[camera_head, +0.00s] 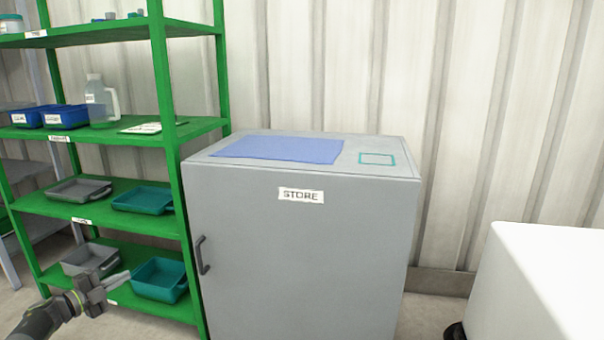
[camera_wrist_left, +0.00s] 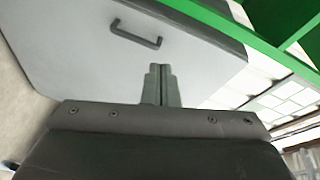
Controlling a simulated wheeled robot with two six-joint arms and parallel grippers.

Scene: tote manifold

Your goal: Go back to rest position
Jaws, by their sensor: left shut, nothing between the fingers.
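My left gripper (camera_head: 118,281) is at the lower left of the head view, in front of the lowest shelf of the green rack. It is shut with nothing in it. In the left wrist view its closed fingers (camera_wrist_left: 161,84) point toward the grey cabinet (camera_wrist_left: 205,50), below the cabinet's dark handle (camera_wrist_left: 136,36) in the picture and apart from it. My right gripper is not in view.
The grey STORE cabinet (camera_head: 300,255) stands in the middle, door shut, with a blue mat (camera_head: 278,149) on top. The green rack (camera_head: 165,120) at left holds trays, blue bins and a jug (camera_head: 101,100). A white block (camera_head: 545,285) stands at lower right. Floor shows between cabinet and block.

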